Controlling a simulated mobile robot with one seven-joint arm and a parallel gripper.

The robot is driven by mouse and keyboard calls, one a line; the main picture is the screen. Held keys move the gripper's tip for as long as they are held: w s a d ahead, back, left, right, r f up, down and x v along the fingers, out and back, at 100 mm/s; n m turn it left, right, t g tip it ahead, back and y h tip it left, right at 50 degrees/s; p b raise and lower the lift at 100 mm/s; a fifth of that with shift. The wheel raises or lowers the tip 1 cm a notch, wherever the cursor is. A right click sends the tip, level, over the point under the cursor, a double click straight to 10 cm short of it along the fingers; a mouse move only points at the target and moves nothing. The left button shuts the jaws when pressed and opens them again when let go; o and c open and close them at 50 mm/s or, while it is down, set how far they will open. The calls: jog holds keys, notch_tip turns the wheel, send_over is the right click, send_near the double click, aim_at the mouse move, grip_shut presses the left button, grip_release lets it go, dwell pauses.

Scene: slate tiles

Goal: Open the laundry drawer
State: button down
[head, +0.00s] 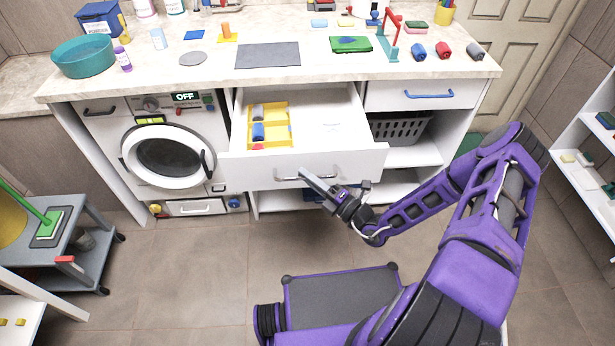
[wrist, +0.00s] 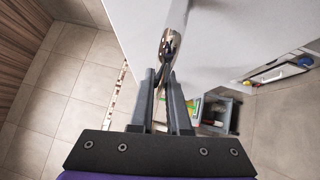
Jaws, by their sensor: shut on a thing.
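The white laundry drawer (head: 352,160) under the middle of the counter is pulled well out. Inside it a yellow tray (head: 283,127) holds a few small items, one of them blue, and the right part looks nearly empty. My gripper (head: 305,176) is at the drawer's grey bar handle (head: 285,178), shut on it. In the wrist view the handle's end (wrist: 167,45) shows at the fingertips of the gripper (wrist: 161,76), beside the white drawer front (wrist: 225,45). The fingers hide part of the handle.
A washing machine (head: 172,152) stands left of the drawer. On the right are a closed drawer with a blue handle (head: 428,95) and a grey basket (head: 400,128) below. A grey cart (head: 85,250) stands at left. The floor in front is mostly clear.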

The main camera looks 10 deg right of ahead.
jog(key=c, duration=0.9)
grip_release()
jog(key=b+v, duration=0.1)
jog(key=v, duration=1.6)
jog(key=shift+s+d, duration=0.1)
jog(key=shift+s, duration=0.1)
jog(key=shift+f, duration=0.1)
